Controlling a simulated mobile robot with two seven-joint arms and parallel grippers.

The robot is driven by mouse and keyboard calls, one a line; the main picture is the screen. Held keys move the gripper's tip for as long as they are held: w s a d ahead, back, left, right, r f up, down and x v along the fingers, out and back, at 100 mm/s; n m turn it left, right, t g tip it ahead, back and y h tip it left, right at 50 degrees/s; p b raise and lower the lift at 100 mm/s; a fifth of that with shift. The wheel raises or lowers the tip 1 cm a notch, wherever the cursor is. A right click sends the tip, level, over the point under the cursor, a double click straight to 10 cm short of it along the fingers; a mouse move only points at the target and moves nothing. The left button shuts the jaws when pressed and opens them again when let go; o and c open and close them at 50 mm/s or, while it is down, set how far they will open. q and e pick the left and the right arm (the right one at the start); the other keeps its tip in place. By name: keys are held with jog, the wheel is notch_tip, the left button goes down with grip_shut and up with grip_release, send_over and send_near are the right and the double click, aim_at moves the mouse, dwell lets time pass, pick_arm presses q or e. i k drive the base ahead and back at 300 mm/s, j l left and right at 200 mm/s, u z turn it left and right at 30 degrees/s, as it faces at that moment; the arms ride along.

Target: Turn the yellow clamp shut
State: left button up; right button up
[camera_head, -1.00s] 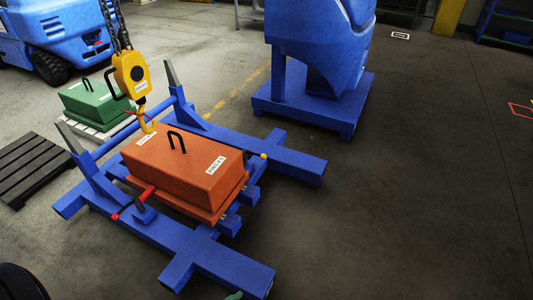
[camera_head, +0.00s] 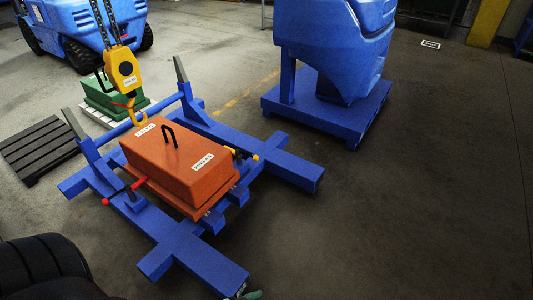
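The yellow clamp (camera_head: 244,155) is a small dark lever with a yellow tip on the blue frame, at the right side of the orange block. Its far parts are partly hidden by the block, and I cannot tell whether it is shut. A red-handled clamp (camera_head: 125,192) is on the block's left side. The orange block (camera_head: 181,165) rests on the blue frame (camera_head: 175,240), with a black handle on top.
A yellow hoist hook (camera_head: 125,75) hangs on chains behind the orange block. A green block (camera_head: 115,97), a dark pallet (camera_head: 38,150) and a large blue machine (camera_head: 335,50) stand behind. A dark ribbed shape (camera_head: 45,268) fills the lower left. The floor at right is clear.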

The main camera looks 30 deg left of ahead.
aim_at(238, 152)
jog(key=i+l, duration=0.3)
jog(key=i, duration=0.2)
jog(key=i+l, duration=0.35)
jog(key=i, duration=0.15)
jog(key=i+u, duration=0.5)
jog(key=i+l+u, duration=0.1)
jog(key=i+u, duration=1.05)
jog(key=u, duration=0.15)
jog(key=i+u, duration=0.4)
jog(key=k+l, duration=0.05)
jog(key=k, duration=0.05)
